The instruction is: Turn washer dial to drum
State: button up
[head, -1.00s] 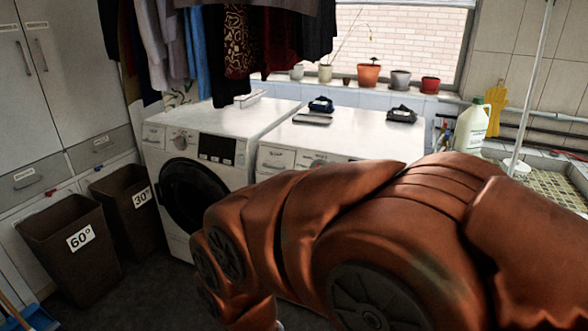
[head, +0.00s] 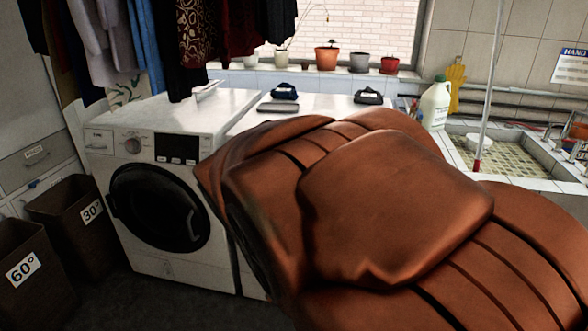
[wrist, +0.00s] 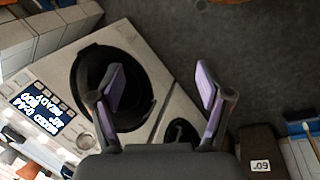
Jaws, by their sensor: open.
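In the head view a white front-loading machine (head: 150,195) with a black round door stands at left. Its dial (head: 133,145) is left of a dark display; its setting is too small to read. A second white machine (head: 262,122) stands to its right, its front mostly hidden by my orange arm. In the wrist view my gripper (wrist: 161,78) is open and empty, its purple-padded fingers apart. A machine front with a round door (wrist: 105,85) and a lit display (wrist: 40,108) lies behind the fingers. A pale round knob (wrist: 86,142) shows beside that display.
Two brown bins, marked 30° (head: 80,222) and 60° (head: 32,280), stand left of the machines. Clothes (head: 200,40) hang above. A tiled sink (head: 515,165) and a white bottle (head: 434,106) are at right. Dark floor (head: 125,300) is clear before the left machine.

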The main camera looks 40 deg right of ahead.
jog(key=w+d+r+n+h+b, duration=0.2)
jog(key=w+d+r+h+b, duration=0.15)
jog(key=w+d, duration=0.45)
jog(key=w+d+r+n+t+h+b, duration=0.1)
jog(key=w+d+r+n+h+b, duration=0.3)
jog(key=d, duration=0.7)
jog(key=w+d+r+n+h+b, duration=0.1)
jog(key=w+d+r+h+b, duration=0.15)
jog(key=w+d+h, duration=0.55)
jog(key=w+d+f+n+t+y+b, duration=0.2)
jog(key=w+d+f+n+t+b, duration=0.15)
jog(key=w+f+n, duration=0.55)
jog(key=w+d+f+n+t+y+b, duration=0.25)
jog(key=w+f+n+t, duration=0.3)
jog(key=w+f, duration=0.4)
jog(key=w+d+g+h, duration=0.1)
jog(key=w+d, duration=0.3)
jog(key=d, duration=0.2)
jog(key=shift+w+d+r+n, duration=0.15)
jog(key=shift+d+r+n, duration=0.05)
jog(key=shift+r+n, duration=0.2)
